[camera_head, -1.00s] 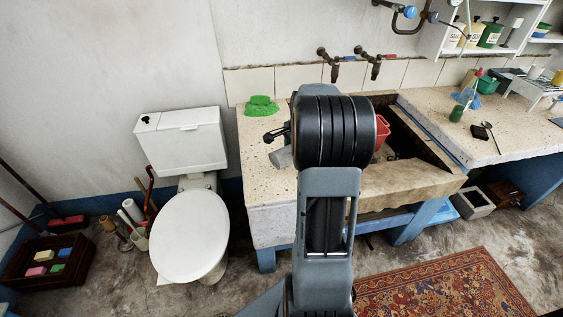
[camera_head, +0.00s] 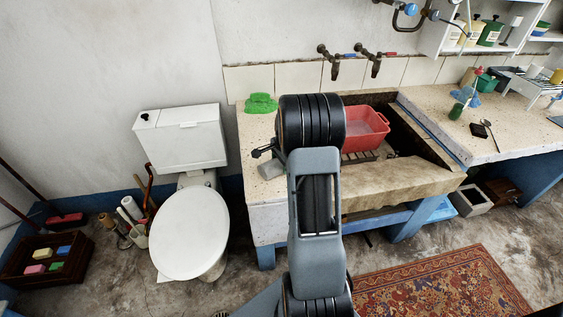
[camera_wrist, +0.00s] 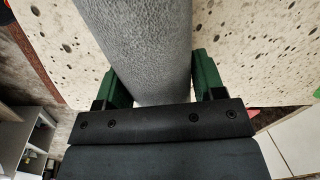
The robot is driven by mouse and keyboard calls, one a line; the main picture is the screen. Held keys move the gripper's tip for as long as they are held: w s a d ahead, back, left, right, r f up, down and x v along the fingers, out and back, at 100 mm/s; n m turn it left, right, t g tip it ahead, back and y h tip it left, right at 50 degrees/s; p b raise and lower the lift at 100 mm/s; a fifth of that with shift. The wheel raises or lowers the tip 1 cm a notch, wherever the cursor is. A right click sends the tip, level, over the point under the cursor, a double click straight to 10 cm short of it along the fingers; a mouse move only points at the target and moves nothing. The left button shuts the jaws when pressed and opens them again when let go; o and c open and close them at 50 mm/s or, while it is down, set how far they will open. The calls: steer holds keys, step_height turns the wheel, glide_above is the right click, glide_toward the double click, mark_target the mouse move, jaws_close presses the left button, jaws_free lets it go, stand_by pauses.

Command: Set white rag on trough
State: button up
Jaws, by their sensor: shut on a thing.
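The white rag looks like a pale grey roll with a cloth-like grain in the wrist view (camera_wrist: 150,45). My gripper (camera_wrist: 162,82) is shut around it, with a green finger on each side. In the head view the rag (camera_head: 270,168) shows as a small grey end at the left of my arm, over the speckled stone top. I cannot tell whether it touches the stone. The stone trough (camera_head: 405,180) has a rough front edge and a dark basin, part hidden by my arm. My fingers are mostly hidden in the head view.
A red tub (camera_head: 365,128) stands in the trough basin on slats. A green cloth-like thing (camera_head: 261,102) lies at the back left of the stone top. Taps (camera_head: 330,58) stick out from the wall above. A white toilet (camera_head: 190,230) stands at the left.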

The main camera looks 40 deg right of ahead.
steer(key=shift+a, duration=0.1)
steer(key=o, duration=1)
steer(key=shift+f, duration=0.1)
steer(key=r, duration=0.3)
steer(key=s+r, duration=0.1)
steer(key=r, duration=0.7)
steer(key=shift+s+r, duration=0.15)
steer(key=shift+s, duration=0.1)
steer(key=s+a+r+n, duration=0.3)
steer(key=a+n, duration=0.1)
steer(key=a, duration=0.3)
steer(key=s+a+r+n, duration=0.25)
steer(key=a+n, duration=0.25)
steer(key=a, duration=0.3)
steer(key=s+a+n, duration=0.3)
steer(key=s+a+f+n+t, duration=0.1)
steer(key=s+a+n, duration=0.2)
steer(key=s, duration=0.1)
steer(key=s+a+f+n, duration=0.1)
steer(key=s+a+n, duration=0.1)
steer(key=s+n, duration=0.1)
steer(key=shift+s+a+n+t, duration=0.3)
steer(key=shift+s+a+t, duration=0.1)
